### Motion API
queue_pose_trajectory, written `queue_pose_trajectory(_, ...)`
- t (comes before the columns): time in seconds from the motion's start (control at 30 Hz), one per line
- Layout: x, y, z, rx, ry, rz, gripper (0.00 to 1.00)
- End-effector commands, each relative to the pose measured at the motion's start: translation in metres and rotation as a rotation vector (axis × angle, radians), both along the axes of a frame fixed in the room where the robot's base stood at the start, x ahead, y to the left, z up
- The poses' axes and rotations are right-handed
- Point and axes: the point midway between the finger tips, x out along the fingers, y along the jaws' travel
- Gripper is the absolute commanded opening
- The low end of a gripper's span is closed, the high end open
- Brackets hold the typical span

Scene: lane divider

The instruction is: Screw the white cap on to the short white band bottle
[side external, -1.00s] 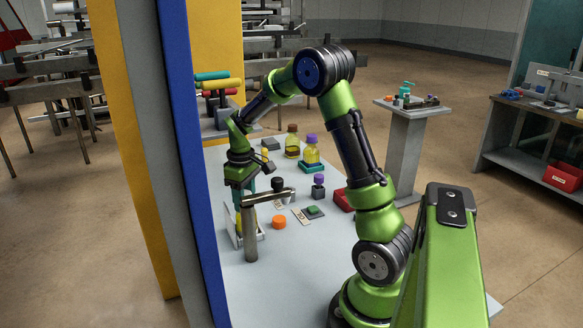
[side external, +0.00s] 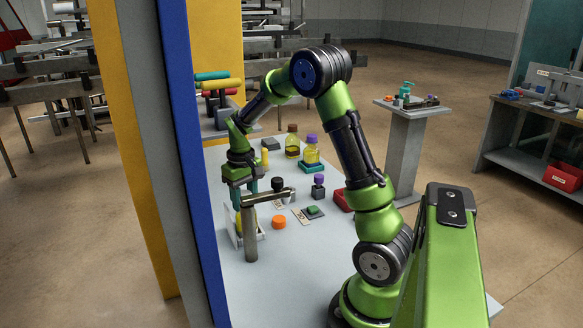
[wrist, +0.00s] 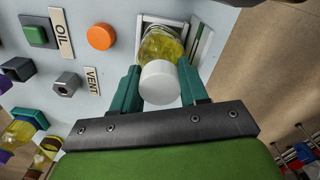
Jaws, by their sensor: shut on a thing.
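The white cap (wrist: 159,84) sits between the two teal fingers of my gripper (wrist: 159,72), which is shut on it. Right beyond the cap in the wrist view is a bottle of yellow liquid (wrist: 162,45), in line with it. The cap covers the bottle's mouth from this camera, so I cannot tell whether the thread is engaged. The bottle stands in a white-walled holder (wrist: 203,38). In the side view my gripper (side external: 251,190) is above the holder (side external: 262,236), and a metal post hides most of the bottle. I cannot make out a white band.
A metal post with a crossbar (side external: 249,225) stands in front of the holder. An orange cap (side external: 279,221), a green button (side external: 313,210) and a purple-topped item (side external: 318,184) are to the right. Two more yellow bottles stand at the back, one purple-capped (side external: 311,150).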

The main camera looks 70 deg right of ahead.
Motion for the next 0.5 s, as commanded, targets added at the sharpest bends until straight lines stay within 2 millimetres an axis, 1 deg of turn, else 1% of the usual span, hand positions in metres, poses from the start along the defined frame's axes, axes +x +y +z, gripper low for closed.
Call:
queue_pose_trajectory(0.1, 0.0000, 0.0004, -0.0004, 0.000, 0.001, -0.064, 0.23)
queue_pose_trajectory(0.33, -0.0001, 0.0003, -0.0004, 0.000, 0.001, -0.075, 0.23)
queue_pose_trajectory(0.47, 0.0000, 0.0004, -0.0006, 0.000, 0.001, -0.179, 0.23)
queue_pose_trajectory(0.5, -0.0001, 0.0004, -0.0006, 0.000, 0.001, -0.180, 0.48)
